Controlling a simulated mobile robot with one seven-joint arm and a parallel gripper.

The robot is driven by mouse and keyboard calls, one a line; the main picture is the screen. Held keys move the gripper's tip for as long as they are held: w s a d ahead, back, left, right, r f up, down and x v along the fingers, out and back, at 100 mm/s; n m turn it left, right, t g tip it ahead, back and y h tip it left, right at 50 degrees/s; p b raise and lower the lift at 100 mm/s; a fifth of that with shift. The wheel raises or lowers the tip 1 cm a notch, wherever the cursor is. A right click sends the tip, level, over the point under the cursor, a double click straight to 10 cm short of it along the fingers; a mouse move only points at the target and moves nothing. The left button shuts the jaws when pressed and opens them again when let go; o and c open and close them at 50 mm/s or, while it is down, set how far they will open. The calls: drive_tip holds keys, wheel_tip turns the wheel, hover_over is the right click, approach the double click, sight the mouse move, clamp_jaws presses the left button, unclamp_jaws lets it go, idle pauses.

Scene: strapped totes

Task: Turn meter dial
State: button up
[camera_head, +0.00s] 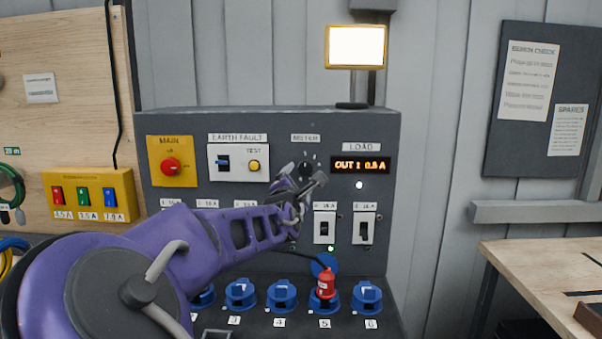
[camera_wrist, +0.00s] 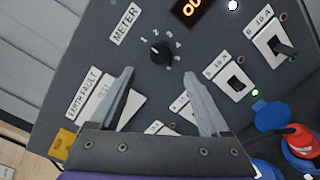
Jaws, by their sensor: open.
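The meter dial is a small black round knob with a light pointer mark, on the grey panel under the METER label. In the wrist view the dial (camera_wrist: 160,50) shows whole, with small position marks around it, beyond and between my fingertips. My gripper (camera_wrist: 159,76) is open and empty, its two fingers apart and not visibly touching the dial. In the head view my gripper (camera_head: 306,187) is in front of the panel just below the dial (camera_head: 305,168), partly covering it. The LOAD display (camera_head: 360,165) glows orange and seems to read OUT 1 0.5 A.
The red MAIN switch (camera_head: 171,166) and EARTH FAULT block (camera_head: 238,162) are left of the dial. Breaker switches (camera_head: 324,228) sit below right. Blue sockets (camera_head: 283,295) line the bottom, one with a red plug (camera_head: 325,283). A wooden bench (camera_head: 545,270) stands at right.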

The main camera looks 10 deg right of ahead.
sight(304, 169)
drive_tip(key=x, duration=0.8)
drive_tip(key=shift+w+d, duration=0.1)
drive_tip(key=shift+w, duration=0.25)
clamp_jaws()
